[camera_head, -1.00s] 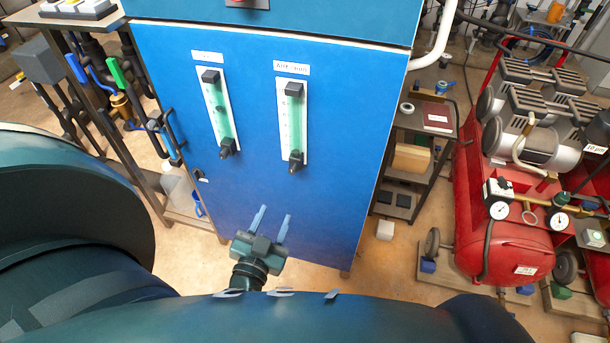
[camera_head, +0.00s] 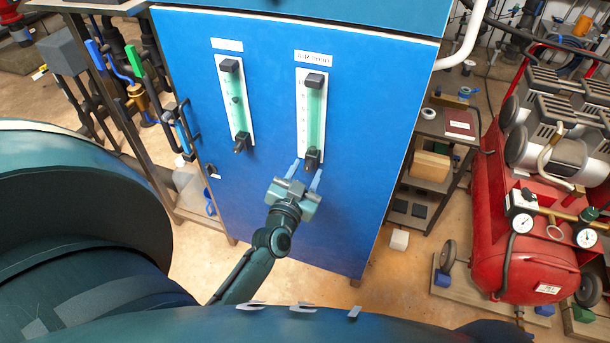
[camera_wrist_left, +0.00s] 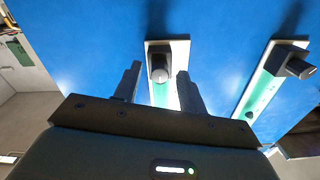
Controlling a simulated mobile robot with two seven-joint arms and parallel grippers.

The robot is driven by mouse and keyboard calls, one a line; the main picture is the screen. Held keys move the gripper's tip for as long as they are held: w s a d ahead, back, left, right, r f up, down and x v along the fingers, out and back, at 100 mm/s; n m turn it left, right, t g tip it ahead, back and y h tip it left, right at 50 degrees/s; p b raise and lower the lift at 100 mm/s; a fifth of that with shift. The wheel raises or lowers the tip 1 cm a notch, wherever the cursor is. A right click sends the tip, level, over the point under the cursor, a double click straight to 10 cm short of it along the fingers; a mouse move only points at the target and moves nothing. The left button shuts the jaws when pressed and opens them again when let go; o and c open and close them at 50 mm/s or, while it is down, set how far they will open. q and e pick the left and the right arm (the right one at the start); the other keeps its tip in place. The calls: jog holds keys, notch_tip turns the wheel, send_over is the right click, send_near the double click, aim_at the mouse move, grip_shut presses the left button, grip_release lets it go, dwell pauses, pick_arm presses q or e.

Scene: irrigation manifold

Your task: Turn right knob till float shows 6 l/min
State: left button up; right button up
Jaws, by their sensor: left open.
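The blue panel (camera_head: 260,200) carries two flow meters. The right meter (camera_head: 311,115) has a green tube, and its dark knob (camera_head: 312,160) is at the bottom; I cannot make out its float. My left gripper (camera_head: 306,175) is open, just below this knob. In the left wrist view the right knob (camera_wrist_left: 159,68) appears between and slightly beyond the fingertips (camera_wrist_left: 158,75), with no clear contact. The left meter (camera_head: 235,105) has a dark float and a bottom knob (camera_head: 241,144); this knob also shows at right in the wrist view (camera_wrist_left: 297,67).
A red compressor (camera_head: 530,245) stands at right. A shelf cart (camera_head: 433,160) stands beside the panel. Pipes with blue and green valve handles (camera_head: 134,60) are at left. The lower panel face is clear.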

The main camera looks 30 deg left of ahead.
pick_arm(q)
jog(key=shift+c, duration=0.5)
grip_shut()
jog(key=shift+n, duration=0.3)
